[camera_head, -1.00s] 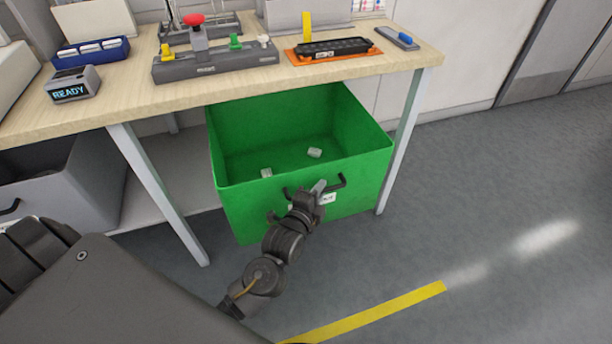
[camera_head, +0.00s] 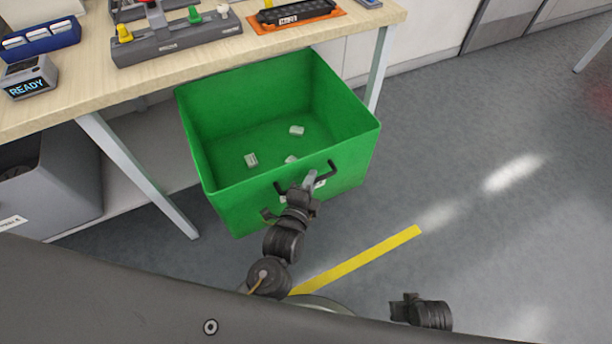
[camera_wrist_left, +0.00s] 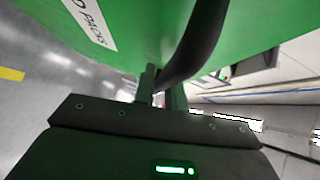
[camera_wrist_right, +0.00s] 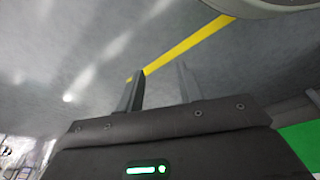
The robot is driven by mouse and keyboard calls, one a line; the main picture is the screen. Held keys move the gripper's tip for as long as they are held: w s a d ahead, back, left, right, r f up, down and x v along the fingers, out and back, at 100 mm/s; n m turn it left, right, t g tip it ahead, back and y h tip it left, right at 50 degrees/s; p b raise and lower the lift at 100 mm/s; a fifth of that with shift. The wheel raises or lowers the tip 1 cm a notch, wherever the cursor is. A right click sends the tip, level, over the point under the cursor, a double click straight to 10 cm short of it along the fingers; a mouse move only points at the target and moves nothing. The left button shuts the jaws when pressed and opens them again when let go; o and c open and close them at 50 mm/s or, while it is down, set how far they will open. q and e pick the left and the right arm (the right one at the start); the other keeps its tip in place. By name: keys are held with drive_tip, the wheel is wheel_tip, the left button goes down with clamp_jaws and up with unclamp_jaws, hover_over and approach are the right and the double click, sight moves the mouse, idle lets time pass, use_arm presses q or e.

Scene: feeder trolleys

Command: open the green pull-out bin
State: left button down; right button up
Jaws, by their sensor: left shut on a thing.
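The green pull-out bin (camera_head: 350,157) stands out from under the workbench, its inside in view with a few small white pieces (camera_head: 297,130) on its floor. Its dark bar handle (camera_head: 331,166) is on the front wall, beside a white label partly hidden by my gripper. My left gripper (camera_head: 309,181) is shut on this handle. In the left wrist view the dark handle (camera_wrist_left: 200,40) runs between the fingers (camera_wrist_left: 160,88). My right gripper (camera_wrist_right: 158,88) is open and empty above the floor, away from the bin.
The wooden workbench (camera_head: 75,95) carries a fixture, an orange tray (camera_head: 298,22), a blue box (camera_head: 40,38) and a READY display (camera_head: 28,78). A grey bin (camera_head: 70,185) is at the left under it. A yellow floor strip (camera_head: 360,260) crosses clear floor at the right.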

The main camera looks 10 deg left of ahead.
use_arm(q)
drive_tip(key=c, duration=1.5)
unclamp_jaws()
drive_tip(key=shift+o, duration=0.2)
drive_tip(key=shift+s, duration=0.1)
